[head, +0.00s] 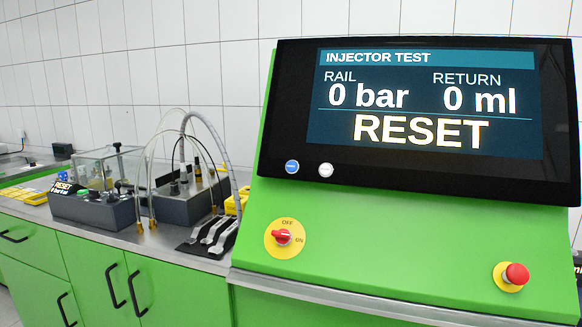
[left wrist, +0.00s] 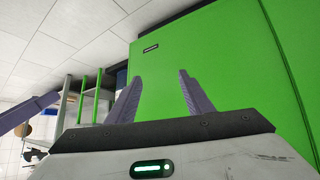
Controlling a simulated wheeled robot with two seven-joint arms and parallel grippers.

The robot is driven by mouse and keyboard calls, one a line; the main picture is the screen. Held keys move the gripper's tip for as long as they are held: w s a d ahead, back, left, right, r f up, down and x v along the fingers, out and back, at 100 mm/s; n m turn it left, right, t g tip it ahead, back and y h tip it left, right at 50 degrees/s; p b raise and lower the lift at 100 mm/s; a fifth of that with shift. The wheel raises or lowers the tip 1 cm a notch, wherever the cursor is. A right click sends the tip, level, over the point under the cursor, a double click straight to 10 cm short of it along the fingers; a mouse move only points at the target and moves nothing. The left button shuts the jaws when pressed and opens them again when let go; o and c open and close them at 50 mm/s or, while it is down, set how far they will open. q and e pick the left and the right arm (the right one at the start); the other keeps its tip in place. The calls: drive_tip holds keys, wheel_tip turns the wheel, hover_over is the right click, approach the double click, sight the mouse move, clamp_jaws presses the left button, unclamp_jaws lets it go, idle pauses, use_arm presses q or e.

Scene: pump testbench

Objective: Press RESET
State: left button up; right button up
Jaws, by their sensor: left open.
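The green test bench console fills the right of the head view. Its screen (head: 430,100) reads INJECTOR TEST, RAIL 0 bar, RETURN 0 ml and RESET in large letters. Below the screen are a blue button (head: 292,166) and a white button (head: 326,170); their labels are too small to read. A red rotary switch (head: 283,237) on a yellow plate is marked OFF and ON. A red mushroom button (head: 516,274) sits at the lower right. My left gripper (left wrist: 155,85) is open and empty in the left wrist view, with a green panel beyond it. My right gripper is not in view.
A steel worktop (head: 140,238) over green cabinets runs left of the console. It carries a grey block with hoses (head: 187,197), a small device with a RESET display (head: 95,205), a clear box (head: 107,165) and metal clamps (head: 210,234). The console front looks clear.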

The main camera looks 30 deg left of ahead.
use_arm(q)
clamp_jaws()
idle(1.4)
